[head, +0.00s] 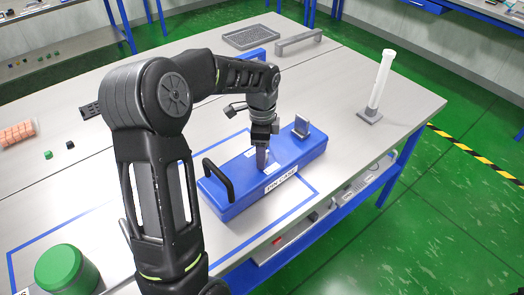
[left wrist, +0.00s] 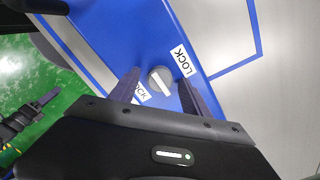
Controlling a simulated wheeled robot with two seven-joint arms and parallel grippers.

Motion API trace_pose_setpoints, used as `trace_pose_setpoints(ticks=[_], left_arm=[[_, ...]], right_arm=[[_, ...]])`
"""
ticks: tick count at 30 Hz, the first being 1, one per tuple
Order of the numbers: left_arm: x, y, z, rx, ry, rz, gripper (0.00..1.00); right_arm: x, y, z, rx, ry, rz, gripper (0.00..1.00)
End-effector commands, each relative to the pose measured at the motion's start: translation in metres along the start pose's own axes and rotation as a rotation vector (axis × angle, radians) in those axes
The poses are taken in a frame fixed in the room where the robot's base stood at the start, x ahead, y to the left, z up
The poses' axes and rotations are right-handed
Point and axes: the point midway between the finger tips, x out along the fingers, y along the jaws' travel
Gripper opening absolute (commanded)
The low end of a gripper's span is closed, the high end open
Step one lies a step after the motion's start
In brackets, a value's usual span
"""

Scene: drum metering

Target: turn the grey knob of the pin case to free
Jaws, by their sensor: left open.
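The pin case (head: 236,199) is a long blue box on the grey table, with a black handle and a "PIN CASE" label. The grey knob (left wrist: 160,79) is on its blue top, with a pale bar across it. A "LOCK" label (left wrist: 183,62) sits beside it; another label (left wrist: 141,93) is partly hidden by a finger. My left gripper (head: 263,157) points down at the case top and hides the knob in the head view. In the left wrist view its open fingers (left wrist: 160,90) stand either side of the knob, with gaps visible. A dark shape, seemingly my right gripper (left wrist: 42,103), shows at left, its jaws unclear.
A grey upright plate (head: 301,127) stands on the case's far end. A white tube on a grey base (head: 377,90) stands at the right. A green round container (head: 66,270) is at front left. A dark tray (head: 251,37) and a grey bar handle (head: 299,41) lie behind.

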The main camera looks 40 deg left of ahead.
Motion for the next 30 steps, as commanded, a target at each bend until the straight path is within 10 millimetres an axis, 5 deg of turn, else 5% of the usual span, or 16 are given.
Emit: trace_pose_setpoints(ticks=[8, 21, 30], left_arm=[[-0.008, -0.001, 0.000, -0.001, 0.000, -0.001, 0.55], [-0.071, -0.001, -0.001, 0.000, 0.001, -0.002, 0.55], [-0.078, 0.000, 0.000, 0.000, 0.000, 0.001, 0.55]], right_arm=[[0.001, 0.000, 0.000, 0.000, 0.000, 0.000, 0.36], [0.007, 0.002, -0.001, -0.002, 0.002, -0.003, 0.36], [0.007, 0.002, -0.001, -0.002, 0.002, -0.003, 0.36]])
